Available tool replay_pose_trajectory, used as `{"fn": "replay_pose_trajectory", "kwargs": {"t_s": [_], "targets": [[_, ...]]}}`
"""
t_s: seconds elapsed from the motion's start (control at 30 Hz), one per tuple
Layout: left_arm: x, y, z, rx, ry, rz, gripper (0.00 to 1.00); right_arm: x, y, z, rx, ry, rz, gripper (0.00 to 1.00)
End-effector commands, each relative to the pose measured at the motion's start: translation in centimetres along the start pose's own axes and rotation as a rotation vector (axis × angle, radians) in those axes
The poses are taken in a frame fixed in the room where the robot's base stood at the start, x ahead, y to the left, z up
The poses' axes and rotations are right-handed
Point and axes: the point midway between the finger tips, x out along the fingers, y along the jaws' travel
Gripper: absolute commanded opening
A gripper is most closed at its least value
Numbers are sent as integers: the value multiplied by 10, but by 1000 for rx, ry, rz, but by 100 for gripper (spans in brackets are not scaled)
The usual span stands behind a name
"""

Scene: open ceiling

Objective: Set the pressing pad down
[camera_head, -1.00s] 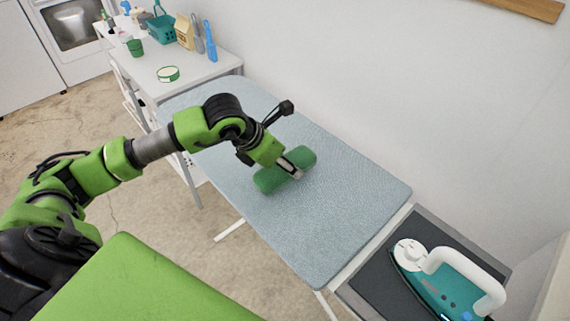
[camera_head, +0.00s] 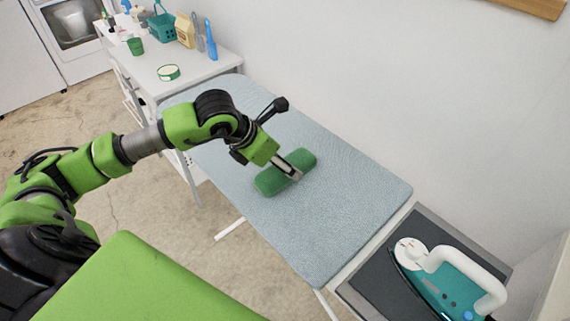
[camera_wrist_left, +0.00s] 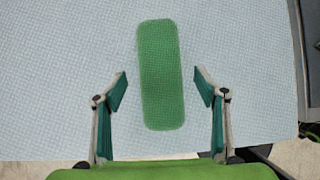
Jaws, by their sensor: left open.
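The green pressing pad (camera_head: 302,161) lies on the light blue ironing board (camera_head: 350,205). In the left wrist view the pad (camera_wrist_left: 161,75) lies lengthwise between and beyond the fingertips, with a gap on both sides. My left gripper (camera_head: 290,171) is just over the middle of the pad in the head view. In the left wrist view the left gripper (camera_wrist_left: 160,83) is open, with its two fingers apart and not touching the pad. My right gripper is not in view.
A teal iron (camera_head: 455,290) with a white handle stands on a dark rest (camera_head: 370,285) at the board's near right end. A white table (camera_head: 195,75) behind holds a teal basket (camera_head: 162,28), bottles and a green-rimmed dish (camera_head: 168,73). The board around the pad is clear.

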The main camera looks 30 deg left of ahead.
Motion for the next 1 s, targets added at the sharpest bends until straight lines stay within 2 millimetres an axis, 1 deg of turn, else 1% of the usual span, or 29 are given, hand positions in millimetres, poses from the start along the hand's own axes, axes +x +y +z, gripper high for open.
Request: {"fn": "replay_pose_trajectory", "kwargs": {"t_s": [0.03,0.2,0.3,0.4,0.5,0.6,1.0], "targets": [[-11,2,-1,3,-1,5,65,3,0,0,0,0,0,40],[-48,2,-1,3,-1,6,65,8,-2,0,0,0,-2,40],[-66,1,-1,4,-1,4,65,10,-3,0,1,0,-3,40],[-80,1,0,2,0,3,65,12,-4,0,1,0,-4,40],[-88,0,-1,1,1,2,65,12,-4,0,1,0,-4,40],[-92,0,0,0,1,2,65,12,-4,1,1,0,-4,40],[-92,0,0,0,1,0,65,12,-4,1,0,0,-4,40]]}}
